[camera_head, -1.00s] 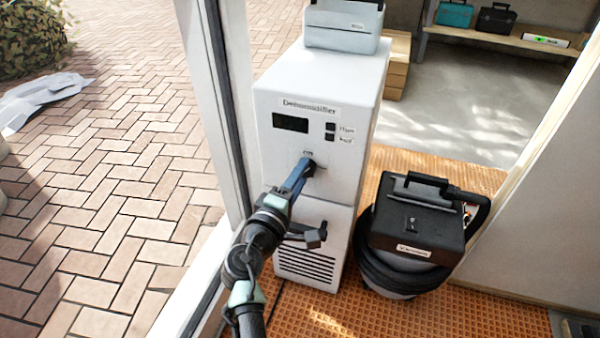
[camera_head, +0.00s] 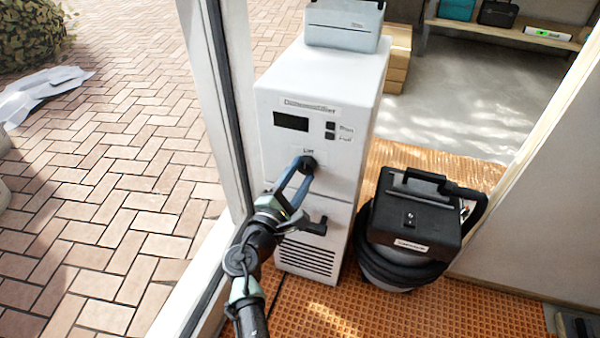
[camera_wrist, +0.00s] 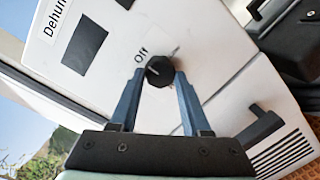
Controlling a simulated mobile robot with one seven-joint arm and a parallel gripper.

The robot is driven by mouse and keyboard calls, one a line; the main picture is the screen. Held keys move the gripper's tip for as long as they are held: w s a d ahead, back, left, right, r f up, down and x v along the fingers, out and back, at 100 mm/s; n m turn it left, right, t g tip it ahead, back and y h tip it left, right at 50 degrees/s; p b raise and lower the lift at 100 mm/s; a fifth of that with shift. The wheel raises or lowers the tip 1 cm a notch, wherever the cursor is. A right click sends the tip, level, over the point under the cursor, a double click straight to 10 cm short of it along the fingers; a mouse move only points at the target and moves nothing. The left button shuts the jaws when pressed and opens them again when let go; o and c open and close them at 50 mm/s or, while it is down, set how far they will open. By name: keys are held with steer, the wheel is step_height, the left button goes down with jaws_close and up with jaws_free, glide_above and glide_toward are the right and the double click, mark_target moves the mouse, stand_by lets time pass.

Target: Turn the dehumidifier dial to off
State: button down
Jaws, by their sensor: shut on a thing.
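The dehumidifier (camera_head: 335,82) is a tall white box with a dark display and small buttons on its front. Its black dial (camera_wrist: 159,71) sits below the word "Off" in the wrist view. The dial also shows in the head view (camera_head: 309,163). A light pointer line on the dial slants toward the upper right in the tilted wrist view; its exact setting I cannot tell. My gripper (camera_wrist: 158,77) has its blue fingers on either side of the dial, shut on it. The fingertips partly hide the dial's sides.
A black-lidded vacuum (camera_head: 415,215) stands right of the dehumidifier on an orange grid mat (camera_head: 400,310). A grey-white device (camera_head: 343,25) sits on top of the dehumidifier. A white post (camera_head: 207,100) stands close left of my arm. A black handle (camera_head: 315,226) juts out below the dial.

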stand_by(0.4)
steer(key=shift+c, duration=1.8)
jaws_free()
steer(key=p+v, duration=0.4)
steer(key=v, duration=0.9)
